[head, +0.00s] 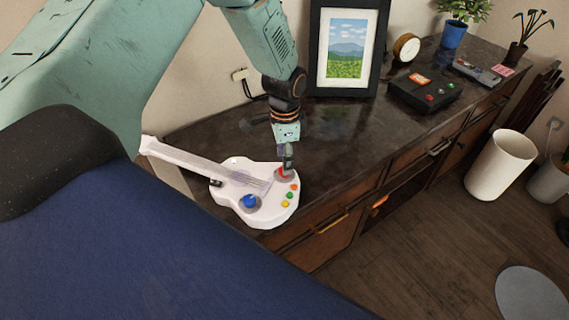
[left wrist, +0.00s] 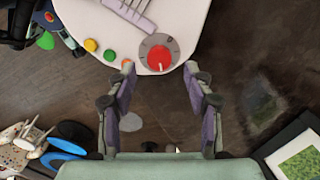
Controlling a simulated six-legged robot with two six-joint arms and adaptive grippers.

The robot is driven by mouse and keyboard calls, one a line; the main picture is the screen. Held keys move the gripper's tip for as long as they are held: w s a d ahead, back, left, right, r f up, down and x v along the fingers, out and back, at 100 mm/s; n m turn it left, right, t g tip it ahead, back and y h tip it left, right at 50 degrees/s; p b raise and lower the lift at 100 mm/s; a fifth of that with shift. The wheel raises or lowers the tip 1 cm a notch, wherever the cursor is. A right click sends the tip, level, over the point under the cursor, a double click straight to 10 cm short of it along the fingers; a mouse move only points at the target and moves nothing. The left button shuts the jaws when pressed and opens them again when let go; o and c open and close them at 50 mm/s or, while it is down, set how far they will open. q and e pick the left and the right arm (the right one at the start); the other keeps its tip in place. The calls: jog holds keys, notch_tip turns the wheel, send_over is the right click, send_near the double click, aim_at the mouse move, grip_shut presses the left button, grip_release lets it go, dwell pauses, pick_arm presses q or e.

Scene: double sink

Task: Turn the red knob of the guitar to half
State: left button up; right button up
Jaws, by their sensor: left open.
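The white toy guitar (head: 232,182) lies on the dark counter, its neck pointing to the upper left in the head view. Its red knob (head: 282,174) is on the body, partly hidden by my left gripper (head: 288,165), which points down at it. My right gripper is not in view.
A blue knob (head: 249,202) and several coloured buttons (head: 290,195) are close by on the guitar. The counter's front edge is near the guitar.

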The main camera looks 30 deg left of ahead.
pick_arm(q)
notch_tip(320, 180, up, 9)
jog(key=shift+f, duration=0.15)
jog(key=shift+s, duration=0.15)
dwell(0.5)
